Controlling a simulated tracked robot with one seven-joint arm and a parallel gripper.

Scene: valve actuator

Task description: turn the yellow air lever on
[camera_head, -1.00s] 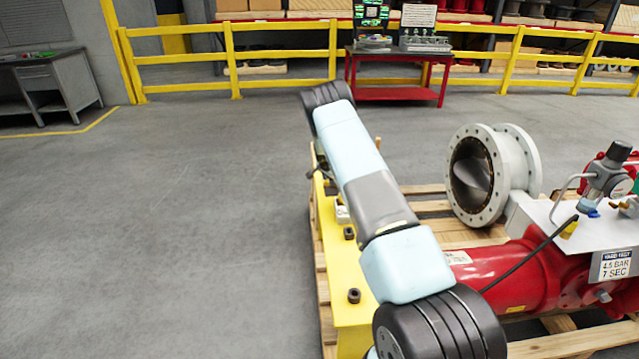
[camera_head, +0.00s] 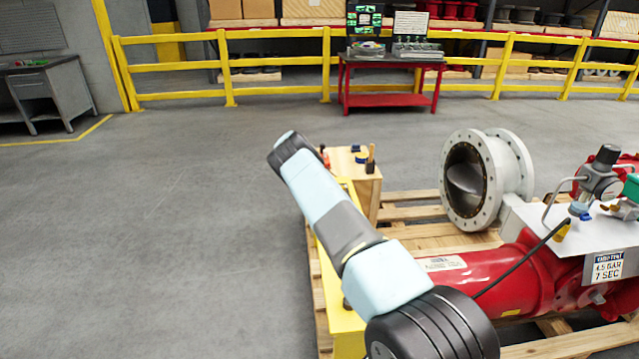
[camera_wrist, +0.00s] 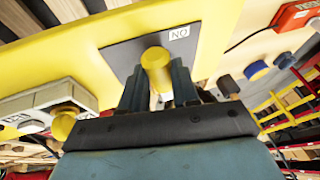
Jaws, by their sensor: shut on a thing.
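In the wrist view, the yellow air lever (camera_wrist: 156,68) shows as a round yellow end in front of a dark grey plate. The plate (camera_wrist: 120,55) sits on a yellow panel (camera_wrist: 75,52) and bears a small white label (camera_wrist: 179,33), which looks like "ON" upside down. My gripper (camera_wrist: 158,88) has one dark finger on each side of the lever and is shut on it. The lever's far part is hidden. In the head view, my arm hides the lever, and my gripper does not show.
A second yellow knob (camera_wrist: 65,122) on a pale block is at the left in the wrist view. In the head view, a wooden box (camera_head: 357,180) with tools stands behind my arm, and a red actuator (camera_head: 530,275) lies on the pallet at right. Floor at left is clear.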

